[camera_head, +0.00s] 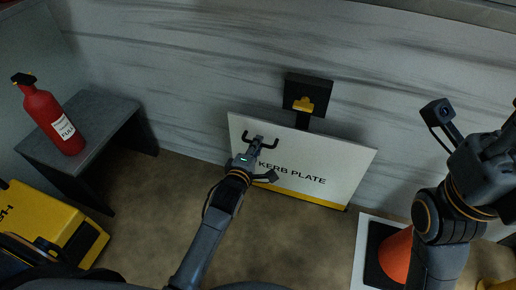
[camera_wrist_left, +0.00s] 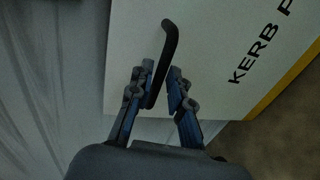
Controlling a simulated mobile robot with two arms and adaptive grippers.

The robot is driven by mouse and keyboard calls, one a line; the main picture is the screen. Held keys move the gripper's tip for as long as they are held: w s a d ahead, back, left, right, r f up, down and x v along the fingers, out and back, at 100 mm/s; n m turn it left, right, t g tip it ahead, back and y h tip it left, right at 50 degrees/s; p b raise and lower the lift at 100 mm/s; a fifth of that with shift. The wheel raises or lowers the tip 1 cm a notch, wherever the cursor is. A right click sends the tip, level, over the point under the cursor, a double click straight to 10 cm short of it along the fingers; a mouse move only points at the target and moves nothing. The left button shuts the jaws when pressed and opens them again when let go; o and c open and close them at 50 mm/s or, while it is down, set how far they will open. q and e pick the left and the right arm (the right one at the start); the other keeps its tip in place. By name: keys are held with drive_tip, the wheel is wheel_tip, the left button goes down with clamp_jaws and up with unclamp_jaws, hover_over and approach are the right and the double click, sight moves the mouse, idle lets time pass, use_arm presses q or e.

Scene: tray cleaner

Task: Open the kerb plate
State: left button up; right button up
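The kerb plate (camera_head: 345,163) is a white panel with black lettering and a yellow lower edge, standing upright against the wall. It also shows in the left wrist view (camera_wrist_left: 215,50). A black bent handle (camera_head: 270,146) is on its upper left part. My left gripper (camera_head: 258,143) is at this handle. In the left wrist view the handle (camera_wrist_left: 170,40) runs down between the two parted fingers, close to the left one; contact is unclear. My right gripper (camera_head: 503,150) is at the right edge, partly cut off, its fingers not clear.
A black box with a yellow part (camera_head: 305,104) is on the wall above the plate. A red fire extinguisher (camera_head: 55,118) stands on a grey bench (camera_head: 100,110) at left. A yellow case (camera_head: 50,225) is at lower left. An orange cone (camera_head: 398,255) stands at lower right.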

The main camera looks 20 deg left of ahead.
use_arm(q)
drive_tip(key=shift+w+f, duration=0.1)
drive_tip(key=shift+w, duration=0.5)
clamp_jaws()
